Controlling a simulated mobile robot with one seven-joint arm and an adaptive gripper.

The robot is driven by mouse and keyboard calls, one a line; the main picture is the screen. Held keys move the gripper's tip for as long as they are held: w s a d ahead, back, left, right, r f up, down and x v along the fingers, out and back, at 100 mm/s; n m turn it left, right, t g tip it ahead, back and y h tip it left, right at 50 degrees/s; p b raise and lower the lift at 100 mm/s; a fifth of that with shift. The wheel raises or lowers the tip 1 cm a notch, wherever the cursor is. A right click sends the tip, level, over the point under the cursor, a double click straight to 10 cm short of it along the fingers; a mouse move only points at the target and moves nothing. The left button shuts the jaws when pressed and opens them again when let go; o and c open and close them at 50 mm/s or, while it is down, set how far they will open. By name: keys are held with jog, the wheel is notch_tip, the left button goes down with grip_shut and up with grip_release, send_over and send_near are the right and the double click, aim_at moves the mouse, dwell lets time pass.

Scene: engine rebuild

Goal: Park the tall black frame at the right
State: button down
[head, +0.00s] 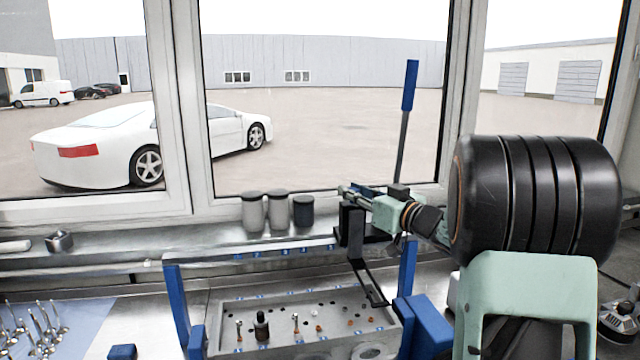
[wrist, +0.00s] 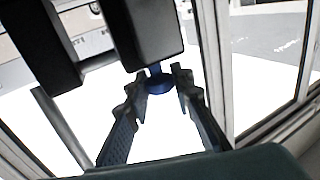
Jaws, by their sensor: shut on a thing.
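The tall black frame (head: 352,226) stands upright behind the grey tray, with a bent black strip reaching down from it to the tray's right end. A long grey lever with a blue handle (head: 409,88) rises beside it; I cannot tell where its lower end joins. My gripper (head: 347,192) points left at the top of the frame, and its fingers hide part of that top. In the wrist view my gripper (wrist: 160,86) has its tips around a small blue round piece (wrist: 158,83), next to a large black block of the frame (wrist: 150,32). The grip looks shut on it.
Blue posts (head: 178,308) and (head: 408,266) flank the grey tray (head: 228,304), which holds a dark bottle and small parts. Three jars (head: 278,211) stand on the sill. Valves (head: 42,325) stand at lower left. The window is close behind; my arm covers the right side.

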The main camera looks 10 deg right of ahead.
jog(key=d+p, duration=0.2)
jog(key=d, duration=0.7)
jog(key=shift+d, duration=0.3)
jog(key=c, duration=1.7)
grip_release()
jog(key=shift+d, duration=0.2)
jog(key=shift+a, duration=0.1)
jog(key=v, duration=1.2)
